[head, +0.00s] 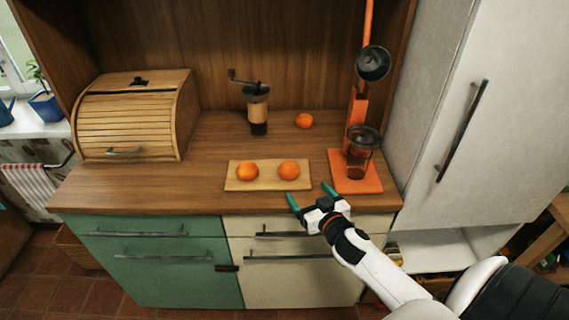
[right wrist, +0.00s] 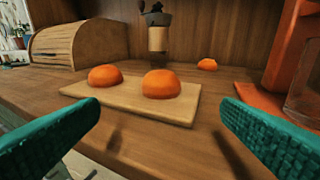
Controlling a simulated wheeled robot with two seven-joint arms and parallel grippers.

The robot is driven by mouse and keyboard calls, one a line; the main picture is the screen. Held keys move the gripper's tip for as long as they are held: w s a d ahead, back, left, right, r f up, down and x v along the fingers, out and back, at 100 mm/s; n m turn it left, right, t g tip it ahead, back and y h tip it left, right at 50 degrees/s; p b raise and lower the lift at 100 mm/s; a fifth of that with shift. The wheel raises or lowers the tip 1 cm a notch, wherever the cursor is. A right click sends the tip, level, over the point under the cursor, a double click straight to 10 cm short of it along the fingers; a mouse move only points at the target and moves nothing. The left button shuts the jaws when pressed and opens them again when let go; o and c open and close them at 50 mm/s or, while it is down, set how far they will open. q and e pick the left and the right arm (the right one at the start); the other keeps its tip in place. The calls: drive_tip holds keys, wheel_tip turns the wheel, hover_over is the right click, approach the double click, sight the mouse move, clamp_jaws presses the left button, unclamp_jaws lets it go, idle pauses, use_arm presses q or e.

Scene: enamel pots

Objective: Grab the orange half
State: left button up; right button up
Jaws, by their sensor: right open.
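Two orange halves lie on a light wooden board on the counter. The left orange half (head: 247,170) and the right orange half (head: 288,170) sit side by side, rounded side up. In the right wrist view the left one (right wrist: 105,77) and the right one (right wrist: 161,84) rest on the board (right wrist: 130,105). A third orange piece (head: 304,120) lies farther back, off the board. My right gripper (head: 313,197) has green fingers, is open and empty, and is at the counter's front edge, short of the board. My left gripper is not seen.
A manual grinder (head: 257,108) stands behind the board. An orange press (head: 357,180) with a glass cup (head: 361,155) stands to the right. A wooden bread box (head: 135,115) is at the left. A white cabinet (head: 480,90) bounds the counter on the right.

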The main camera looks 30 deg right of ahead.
sight(294, 175)
drive_tip(key=p+x, duration=0.1)
drive_tip(key=x, duration=0.4)
drive_tip(key=shift+w+r, duration=0.15)
drive_tip(key=shift+w, duration=0.25)
drive_tip(key=shift+f+p+x, duration=0.2)
drive_tip(key=shift+p+x, duration=0.1)
drive_tip(key=shift+x, duration=2.85)
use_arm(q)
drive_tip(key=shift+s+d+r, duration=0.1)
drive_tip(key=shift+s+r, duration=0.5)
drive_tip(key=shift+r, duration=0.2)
use_arm(e)
drive_tip(key=shift+s+d, duration=0.1)
drive_tip(key=c, duration=1.1)
